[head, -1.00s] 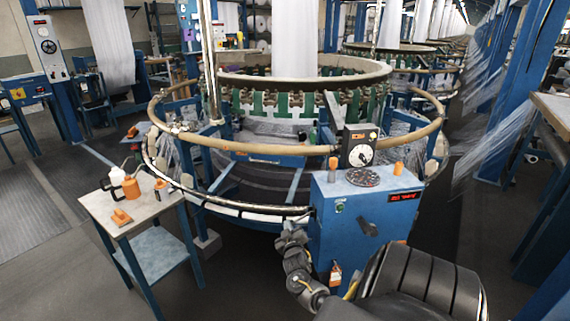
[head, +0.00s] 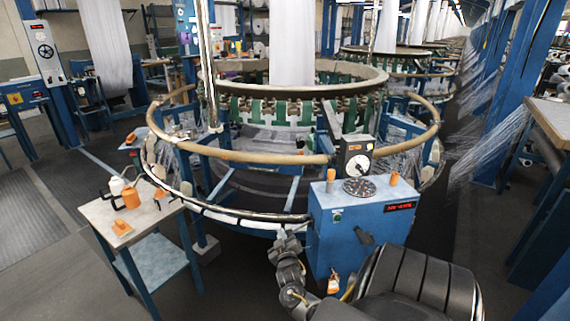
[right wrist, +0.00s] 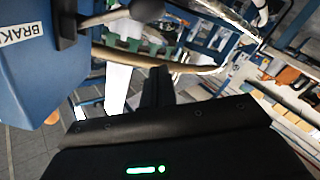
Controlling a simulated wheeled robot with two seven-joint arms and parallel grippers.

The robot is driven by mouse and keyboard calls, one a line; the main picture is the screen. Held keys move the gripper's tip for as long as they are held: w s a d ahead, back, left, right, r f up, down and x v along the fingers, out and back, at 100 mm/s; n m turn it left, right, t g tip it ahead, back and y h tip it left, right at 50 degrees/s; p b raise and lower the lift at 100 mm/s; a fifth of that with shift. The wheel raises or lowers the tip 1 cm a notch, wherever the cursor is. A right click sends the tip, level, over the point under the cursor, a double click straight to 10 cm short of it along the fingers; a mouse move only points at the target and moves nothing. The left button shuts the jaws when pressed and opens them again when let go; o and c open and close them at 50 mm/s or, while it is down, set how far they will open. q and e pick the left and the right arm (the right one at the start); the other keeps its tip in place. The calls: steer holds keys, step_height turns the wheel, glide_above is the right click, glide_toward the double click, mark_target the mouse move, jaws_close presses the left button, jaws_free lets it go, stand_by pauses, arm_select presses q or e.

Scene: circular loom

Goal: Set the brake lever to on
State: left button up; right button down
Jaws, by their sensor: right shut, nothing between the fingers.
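The brake lever shows in the right wrist view as a pale rod (right wrist: 103,18) between a black pivot (right wrist: 66,24) and a black knob (right wrist: 146,9). It is mounted on a blue box beside a white label (right wrist: 20,37) that reads "BRAK", cut off by the frame edge. In the head view the blue control box (head: 333,238) stands in front of the loom, and I cannot make out the lever there. My right gripper (head: 288,238) is at the box's left side. In the wrist view its dark fingers (right wrist: 157,75) are shut and empty, apart from the lever and below its knob. My left gripper is not in view.
The loom's tan ring (head: 250,157) and lower metal rail (head: 245,215) curve close behind my right gripper. The box top holds a dark disc (head: 359,187) and a dial gauge (head: 357,165).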

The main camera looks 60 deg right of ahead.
steer(key=v, duration=0.8)
steer(key=shift+d, duration=0.15)
steer(key=shift+f, duration=0.1)
steer(key=s+a+f+n+g+y, duration=0.1)
steer(key=s+a+f+y, duration=0.2)
steer(key=f, duration=0.6)
steer(key=s+a+f+n+g+y, duration=0.1)
steer(key=s+a+f+g+y, duration=0.1)
steer(key=a+f, duration=0.55)
steer(key=s+a+f+n+g+y, duration=0.1)
steer(key=s+a+f+y, duration=0.15)
steer(key=f, duration=0.85)
steer(key=s+a+f+g+y, duration=0.1)
steer(key=s+a+f+g, duration=0.1)
steer(key=s+a+f, duration=0.3)
steer(key=s+a+f+n+g+y, duration=0.1)
steer(key=s+a+f, duration=0.4)
steer(key=s, duration=0.9)
steer(key=s+a+f+n+g+y, duration=0.1)
steer(key=s+a+f+g+y, duration=0.2)
steer(key=s+a+f, duration=0.2)
steer(key=s+a, duration=0.2)
steer(key=s, duration=0.2)
steer(key=shift+s+a+f+g, duration=0.15)
steer(key=shift+s+a+g, duration=0.15)
steer(key=shift+a+g, duration=0.1)
